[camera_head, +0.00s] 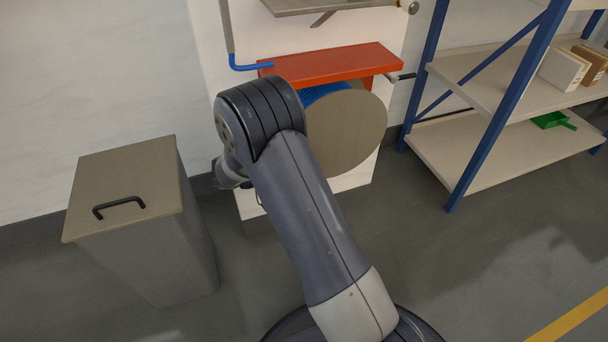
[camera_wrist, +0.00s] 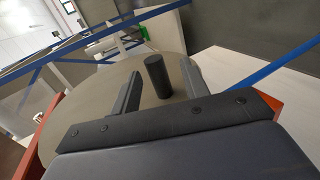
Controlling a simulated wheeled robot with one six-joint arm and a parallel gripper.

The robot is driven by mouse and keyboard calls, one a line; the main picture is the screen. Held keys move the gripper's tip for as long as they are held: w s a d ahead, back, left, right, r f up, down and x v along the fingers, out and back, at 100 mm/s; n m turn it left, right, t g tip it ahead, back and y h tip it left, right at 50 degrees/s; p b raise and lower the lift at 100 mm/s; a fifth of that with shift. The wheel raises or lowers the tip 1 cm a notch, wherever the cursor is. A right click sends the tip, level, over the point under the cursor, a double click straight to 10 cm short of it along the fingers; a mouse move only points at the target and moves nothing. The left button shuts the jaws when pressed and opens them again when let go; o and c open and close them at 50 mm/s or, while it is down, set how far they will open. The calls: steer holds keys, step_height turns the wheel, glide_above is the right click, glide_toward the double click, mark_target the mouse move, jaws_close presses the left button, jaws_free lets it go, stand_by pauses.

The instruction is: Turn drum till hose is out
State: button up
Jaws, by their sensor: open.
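The drum (camera_head: 350,130) has a round tan side disc and hangs under a red bracket (camera_head: 335,66) in the head view. Blue hose (camera_head: 326,91) shows wound on it behind the disc. A blue hose end (camera_head: 252,66) sticks out at the left of the bracket. In the wrist view the disc (camera_wrist: 85,100) fills the middle, with a dark cylindrical knob (camera_wrist: 157,76) standing on it. My gripper (camera_wrist: 159,82) is open, one finger on each side of the knob, with visible gaps. In the head view my arm hides the gripper and part of the drum.
A lidded grey bin (camera_head: 150,245) stands at the left. A blue-framed shelf (camera_head: 510,150) with boxes and a green dustpan (camera_head: 553,121) stands at the right. A dark lever (camera_head: 400,77) juts out right of the bracket. Floor at the lower right is clear.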

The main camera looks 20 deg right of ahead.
steer(key=shift+a+r, duration=0.1)
steer(key=p+v, duration=0.3)
steer(key=v, duration=0.7)
steer(key=shift+a, duration=0.3)
